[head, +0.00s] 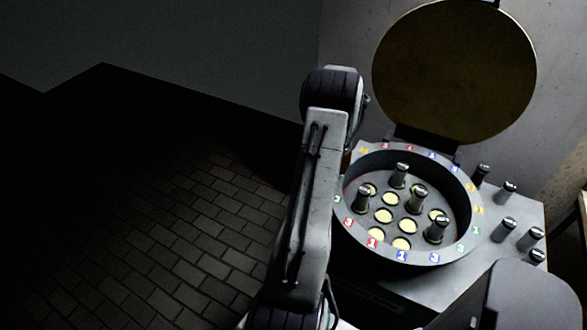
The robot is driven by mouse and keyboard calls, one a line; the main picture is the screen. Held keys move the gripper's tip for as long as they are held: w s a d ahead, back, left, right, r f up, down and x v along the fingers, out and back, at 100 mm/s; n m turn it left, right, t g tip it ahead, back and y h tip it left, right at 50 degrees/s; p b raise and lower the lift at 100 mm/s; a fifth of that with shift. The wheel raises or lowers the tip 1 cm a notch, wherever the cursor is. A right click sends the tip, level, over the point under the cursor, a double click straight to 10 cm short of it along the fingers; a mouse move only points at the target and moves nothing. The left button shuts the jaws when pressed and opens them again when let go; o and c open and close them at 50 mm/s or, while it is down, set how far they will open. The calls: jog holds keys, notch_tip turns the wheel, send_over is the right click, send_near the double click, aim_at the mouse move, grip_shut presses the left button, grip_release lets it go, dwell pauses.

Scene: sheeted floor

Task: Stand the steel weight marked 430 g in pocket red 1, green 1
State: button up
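Several dark steel weights with pale-marked tops are in view; the markings are too small to read, so I cannot tell which is 430 g. Some stand in the round pocket well (449,177), such as a back weight (401,178), a left weight (362,201) and a front right weight (436,232). Others stand outside it on the grey deck at the right, such as one weight (503,231). Empty pockets show as pale yellow discs (383,216). Coloured number tags line the rim, including a red 1 (373,243); I cannot make out a green 1 surely. My gripper is not in view.
A large round lid (455,70) stands open behind the well. My arm rises left of the well, partly covering its surroundings. A wall is behind, and a table edge shows at far right. The brick-patterned floor (190,240) at left is clear.

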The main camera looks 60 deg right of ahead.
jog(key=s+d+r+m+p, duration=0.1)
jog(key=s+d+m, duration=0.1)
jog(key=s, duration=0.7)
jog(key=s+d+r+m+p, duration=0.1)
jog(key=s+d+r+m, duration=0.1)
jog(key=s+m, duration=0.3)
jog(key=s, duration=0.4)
jog(key=shift+b, duration=0.3)
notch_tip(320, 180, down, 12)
jog(key=b, duration=1)
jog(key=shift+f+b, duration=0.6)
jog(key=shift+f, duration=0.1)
dwell(0.6)
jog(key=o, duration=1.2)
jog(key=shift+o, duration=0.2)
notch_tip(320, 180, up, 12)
